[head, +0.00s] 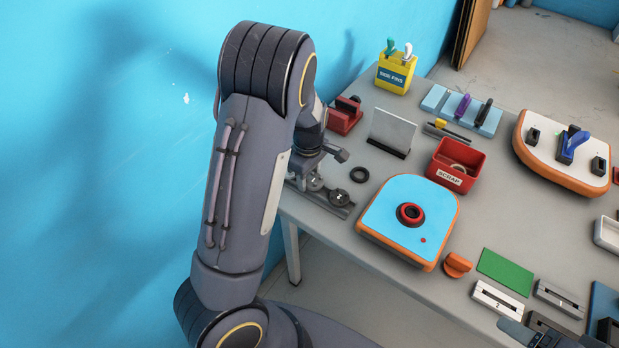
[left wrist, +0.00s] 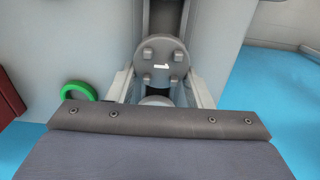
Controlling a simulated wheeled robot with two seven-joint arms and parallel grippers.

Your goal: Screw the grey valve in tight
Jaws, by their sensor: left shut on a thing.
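A grey valve (head: 316,183) stands in a dark grey rack (head: 327,199) at the table's left end. My left gripper (head: 316,174) is lowered at this valve and shut on it; the arm hides most of the grip. In the left wrist view its fingers (left wrist: 160,92) flank a pale round part, and a grey knobbed disc (left wrist: 162,62) with a white mark lies just beyond. A second dark valve (head: 340,197) sits beside it in the rack. The blue board (head: 390,202) with orange sides has a red-rimmed round socket (head: 410,214). My right gripper (head: 525,335) shows only partly at the bottom right; its jaws are unclear.
A black ring (head: 360,174) lies between rack and board. An orange knob (head: 457,264) is at the board's right. A red scrap bin (head: 455,165), a grey upright plate (head: 391,132) and a yellow fin box (head: 395,74) stand behind. A green ring (left wrist: 78,93) shows in the wrist view.

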